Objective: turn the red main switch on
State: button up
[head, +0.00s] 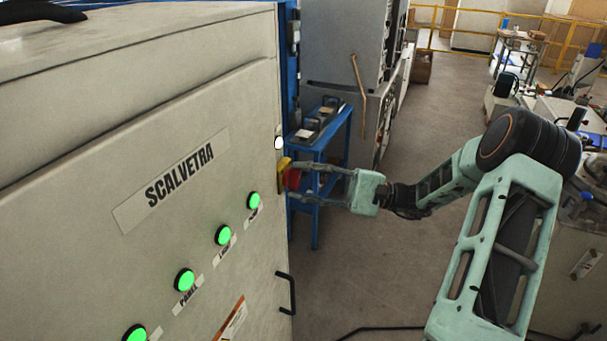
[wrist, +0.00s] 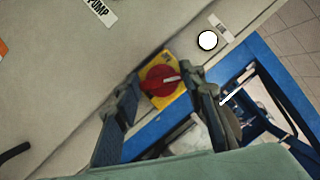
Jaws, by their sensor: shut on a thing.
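The red main switch (head: 292,179) is a round knob on a yellow plate (head: 284,164), at the far right end of the cabinet's front. In the wrist view the red switch (wrist: 160,84) sits on its yellow plate (wrist: 168,60), with a pale mark on the knob pointing right. My gripper (head: 299,181) reaches in from the right, level with the knob. In the wrist view my gripper (wrist: 163,80) has one finger on each side of the knob, closed on it. The exact contact points are partly hidden.
The grey cabinet (head: 90,120) labelled SCALVETRA carries several lit green buttons (head: 223,235) and a white round lamp (head: 279,143) near the switch. A black handle (head: 287,293) sticks out below. A blue trolley (head: 325,135) stands behind. Open floor (head: 400,270) lies under my arm.

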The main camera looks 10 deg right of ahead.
jog(key=shift+m+t+y+p, duration=0.3)
jog(key=shift+m+t+p, duration=0.4)
jog(key=shift+m, duration=1.5)
jog(key=o, duration=1.2)
jog(key=shift+c, duration=0.2)
jog(key=shift+d, duration=0.1)
jog(key=v, duration=1.2)
jog(key=shift+f, duration=0.15)
